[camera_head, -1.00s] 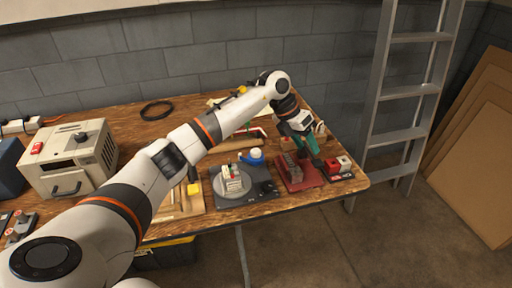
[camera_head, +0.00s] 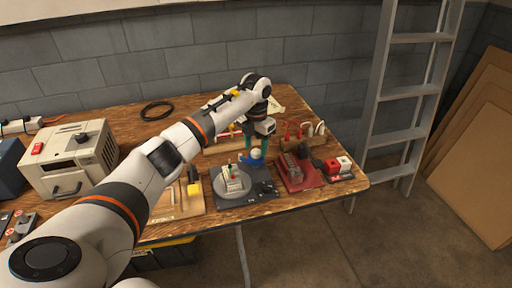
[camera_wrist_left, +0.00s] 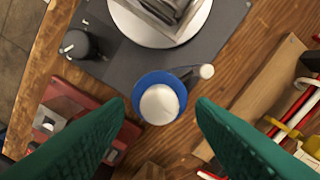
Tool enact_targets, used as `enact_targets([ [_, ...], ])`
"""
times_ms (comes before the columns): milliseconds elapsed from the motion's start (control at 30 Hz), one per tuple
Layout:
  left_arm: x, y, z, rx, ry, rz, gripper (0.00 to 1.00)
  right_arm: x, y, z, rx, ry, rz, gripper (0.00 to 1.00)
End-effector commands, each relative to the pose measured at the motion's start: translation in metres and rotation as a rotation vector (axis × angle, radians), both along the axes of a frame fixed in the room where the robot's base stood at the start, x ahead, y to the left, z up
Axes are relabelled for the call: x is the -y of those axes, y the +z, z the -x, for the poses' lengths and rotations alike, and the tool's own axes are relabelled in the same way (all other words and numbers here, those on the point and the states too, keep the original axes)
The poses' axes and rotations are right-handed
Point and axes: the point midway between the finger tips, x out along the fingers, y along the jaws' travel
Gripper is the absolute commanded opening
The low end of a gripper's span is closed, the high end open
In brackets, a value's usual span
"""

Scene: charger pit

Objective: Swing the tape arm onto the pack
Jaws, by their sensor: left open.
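The tape arm, with its blue disc and white top (camera_head: 257,155), sits at the back edge of a dark grey base plate (camera_head: 258,199). In the left wrist view the blue disc (camera_wrist_left: 141,87) lies between my open fingers, with a short arm ending in a white tip at its side. The pack (camera_head: 232,178) stands on a round grey turntable (camera_head: 222,189) on the plate; part of it shows in the left wrist view (camera_wrist_left: 168,9). My left gripper (camera_head: 257,147) is open, its green fingers pointing down over the tape arm. I cannot tell whether they touch it.
A dark knob (camera_wrist_left: 80,44) stands on the plate. A dark red fixture (camera_head: 300,176) and red and white blocks (camera_head: 337,165) lie to the right. A beige machine (camera_head: 72,158) stands at the left.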

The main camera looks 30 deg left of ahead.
Motion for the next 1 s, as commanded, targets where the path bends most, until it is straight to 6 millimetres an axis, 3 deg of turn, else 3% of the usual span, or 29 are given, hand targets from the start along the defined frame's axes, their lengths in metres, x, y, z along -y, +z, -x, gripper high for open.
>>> enact_targets([
  [133,0.0006,-0.0110,0.0001,0.000,0.000,0.000,0.50,0.0002,0.0004,0.0002,0.000,0.000,0.000,0.71],
  [433,0.0004,-0.0133,0.0000,0.001,0.000,0.000,0.50,0.0015,0.0004,0.0002,-0.001,0.001,0.002,0.71],
  [700,0.0004,-0.0131,0.0000,0.000,-0.001,0.000,0.08,0.0027,0.0004,0.0002,0.000,0.002,0.003,0.71],
  [1000,0.0001,-0.0118,-0.0001,0.001,0.032,0.000,0.06,0.0027,0.0037,0.0001,0.000,0.001,0.003,0.71],
])
